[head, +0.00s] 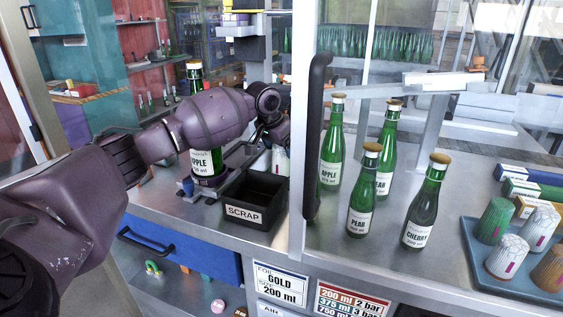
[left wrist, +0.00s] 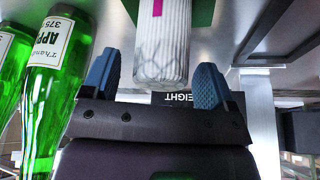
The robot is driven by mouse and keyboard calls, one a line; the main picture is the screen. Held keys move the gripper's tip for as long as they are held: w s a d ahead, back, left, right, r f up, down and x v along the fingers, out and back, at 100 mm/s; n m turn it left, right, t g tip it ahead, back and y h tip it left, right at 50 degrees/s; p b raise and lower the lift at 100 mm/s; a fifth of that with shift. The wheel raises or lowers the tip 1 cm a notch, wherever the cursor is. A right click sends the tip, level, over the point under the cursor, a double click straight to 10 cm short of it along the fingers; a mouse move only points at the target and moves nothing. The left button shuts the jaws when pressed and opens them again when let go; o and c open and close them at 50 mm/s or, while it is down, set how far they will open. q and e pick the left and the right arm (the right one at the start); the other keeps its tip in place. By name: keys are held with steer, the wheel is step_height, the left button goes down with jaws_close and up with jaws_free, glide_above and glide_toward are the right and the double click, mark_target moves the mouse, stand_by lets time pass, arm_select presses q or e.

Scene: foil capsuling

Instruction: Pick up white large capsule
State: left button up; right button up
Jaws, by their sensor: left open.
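In the left wrist view a white pleated capsule (left wrist: 163,45) with a magenta stripe appears between my left gripper's blue fingertips, with a gap on each side. My left gripper (left wrist: 160,78) is open and does not touch it there. In the head view my left gripper (head: 274,132) is behind the scrap bin, partly hidden by my arm and the door frame. A whitish object (head: 279,160) shows just below it, mostly hidden. Other white capsules with magenta stripes (head: 539,228) stand on the blue tray at the right. My right gripper is out of view.
A black scrap bin (head: 254,212) stands in front of my left gripper. A door frame with a black handle (head: 317,140) is close on its right. Several green bottles (head: 361,190) stand right of it. An apple bottle (head: 207,162) stands behind my left arm. The blue tray (head: 490,268) holds several capsules.

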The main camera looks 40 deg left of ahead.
arm_select(q)
steer(key=shift+r, duration=0.15)
steer(key=shift+c, duration=0.3)
steer(key=c, duration=0.7)
steer(key=shift+o, duration=0.2)
